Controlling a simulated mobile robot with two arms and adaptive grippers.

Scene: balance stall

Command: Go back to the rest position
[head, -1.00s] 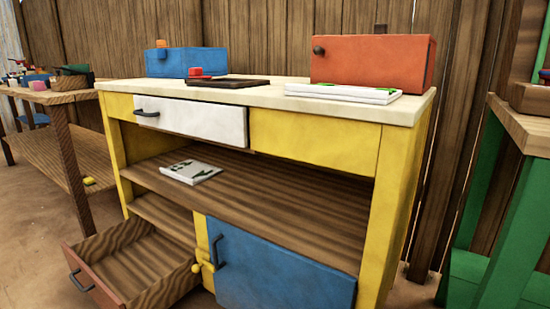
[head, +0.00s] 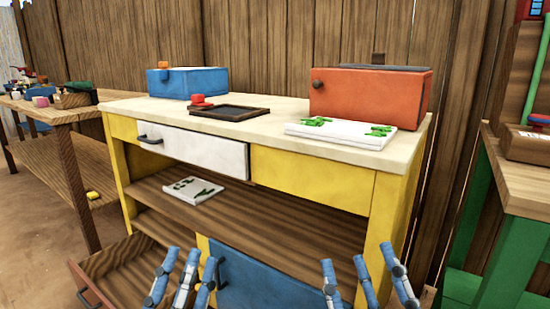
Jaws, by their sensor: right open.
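My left gripper (head: 188,262) is at the bottom of the head view, in front of the open drawer and the blue door. Its blue and grey fingers point up, and I see nothing held between them. How far they are closed is unclear. My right gripper (head: 358,262) is at the bottom right, in front of the yellow bench's right leg. Its fingers are spread open and empty. Both grippers appear clear of the bench; their lower parts are cut off by the picture edge.
The yellow bench (head: 300,184) carries a blue box (head: 190,84), a dark tray (head: 228,113), a red box (head: 362,102) and a white slab (head: 340,136). An open drawer (head: 120,275) juts out at lower left. Other tables stand left and right.

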